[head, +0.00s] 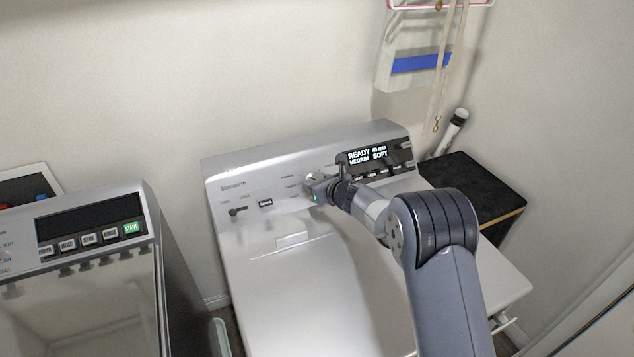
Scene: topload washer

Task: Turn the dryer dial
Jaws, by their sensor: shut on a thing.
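A white and silver machine (285,272) stands in the middle, with a sloped control panel (225,171) along its back. A round silver dial (316,177) sits near the middle of that panel, left of the lit display (368,156). My gripper (315,191) is at the dial and shut on it. The gripper covers much of the dial, so its pointer and exact setting are hidden. The display reads READY, MEDIUM and SOFT. My arm comes in from the lower right, across the machine's top.
A second machine (100,215) with several buttons and a green START button (132,229) stands at the left. A dark box (470,185) stands behind right, with a white tube (452,131) near it. A wall rises close behind the panel.

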